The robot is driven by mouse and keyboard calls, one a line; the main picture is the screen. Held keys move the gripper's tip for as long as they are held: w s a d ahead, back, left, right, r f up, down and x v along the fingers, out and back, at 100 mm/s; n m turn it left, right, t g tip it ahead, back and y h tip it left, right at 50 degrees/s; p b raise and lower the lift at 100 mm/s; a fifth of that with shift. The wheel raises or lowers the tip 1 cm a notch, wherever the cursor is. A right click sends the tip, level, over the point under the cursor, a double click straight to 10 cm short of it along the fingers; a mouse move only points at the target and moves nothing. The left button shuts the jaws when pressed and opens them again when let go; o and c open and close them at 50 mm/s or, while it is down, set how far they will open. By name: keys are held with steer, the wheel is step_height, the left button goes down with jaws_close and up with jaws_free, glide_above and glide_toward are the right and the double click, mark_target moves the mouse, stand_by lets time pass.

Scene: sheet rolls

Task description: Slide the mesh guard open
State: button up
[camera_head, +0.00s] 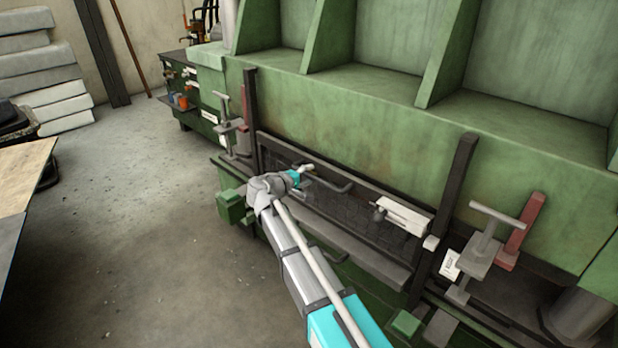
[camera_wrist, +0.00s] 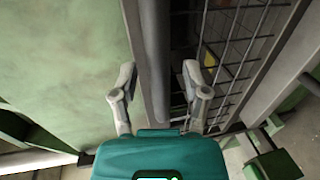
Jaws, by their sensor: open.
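The mesh guard (camera_head: 395,240) is a dark wire panel in a grey frame, low on the front of the green machine. A dark bar handle (camera_head: 338,187) shows near its upper edge, just right of my gripper (camera_head: 303,172). In the wrist view my gripper (camera_wrist: 158,80) is open, with one finger on each side of a dark bar (camera_wrist: 155,40). I cannot tell whether either finger touches the bar. The guard's mesh (camera_wrist: 235,40) lies to the right of the bar, and a green panel to its left. My arm hides part of the guard in the head view.
Dark upright posts (camera_head: 458,190) stand at both ends of the guard. A white latch block (camera_head: 404,214) sits near the right post. Grey and red clamps (camera_head: 487,245) stand farther right. A wooden table (camera_head: 22,175) is at the left; the floor between is clear.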

steer(key=shift+w+d, duration=0.15)
steer(key=shift+w, duration=0.05)
steer(key=shift+c, duration=0.3)
jaws_close()
